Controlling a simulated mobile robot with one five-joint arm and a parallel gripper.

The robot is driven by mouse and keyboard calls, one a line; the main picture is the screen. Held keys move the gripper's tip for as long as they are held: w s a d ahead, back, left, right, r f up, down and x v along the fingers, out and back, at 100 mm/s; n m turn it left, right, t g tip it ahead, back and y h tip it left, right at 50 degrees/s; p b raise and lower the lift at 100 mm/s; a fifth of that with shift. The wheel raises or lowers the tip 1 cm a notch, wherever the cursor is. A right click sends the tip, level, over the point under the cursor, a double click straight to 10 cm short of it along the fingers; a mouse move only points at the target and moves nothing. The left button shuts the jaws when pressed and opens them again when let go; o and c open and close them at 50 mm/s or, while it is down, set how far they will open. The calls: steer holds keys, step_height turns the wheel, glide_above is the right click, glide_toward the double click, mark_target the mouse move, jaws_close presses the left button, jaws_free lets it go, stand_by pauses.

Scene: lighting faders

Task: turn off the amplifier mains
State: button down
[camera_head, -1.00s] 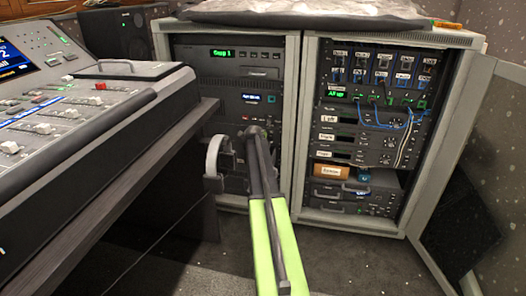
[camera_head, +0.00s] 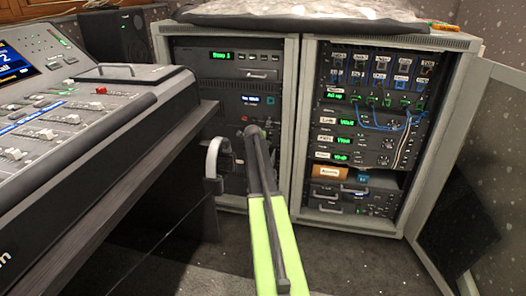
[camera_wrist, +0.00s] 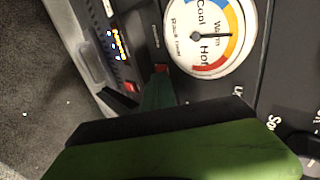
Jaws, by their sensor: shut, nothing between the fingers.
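My gripper (camera_head: 252,131) is shut and empty, its tip at the front of the left rack cabinet's lower units. In the wrist view the narrow fingertips (camera_wrist: 158,92) are just below a small red control (camera_wrist: 161,69) beside a round Cool/Warm/Hot dial (camera_wrist: 208,34). I cannot tell whether they touch it. A second red piece (camera_wrist: 130,87) is to its left. No label reading amplifier mains is legible. In the right cabinet, several rack units show lit green displays (camera_head: 344,141). My arm hides part of the left cabinet's lower front.
The mixing desk (camera_head: 100,125) stands at the left, close to my arm. A curved grey handle (camera_head: 212,158) is just left of the gripper. The right cabinet's door (camera_head: 460,170) stands open. Blue cables (camera_head: 382,127) hang across the right rack. Carpet is free below.

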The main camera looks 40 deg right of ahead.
steer(key=s+a+f+p+v, duration=0.1)
steer(key=p+v, duration=0.6)
steer(key=v, duration=0.4)
steer(key=shift+a+f, duration=0.2)
steer(key=shift+a, duration=0.25)
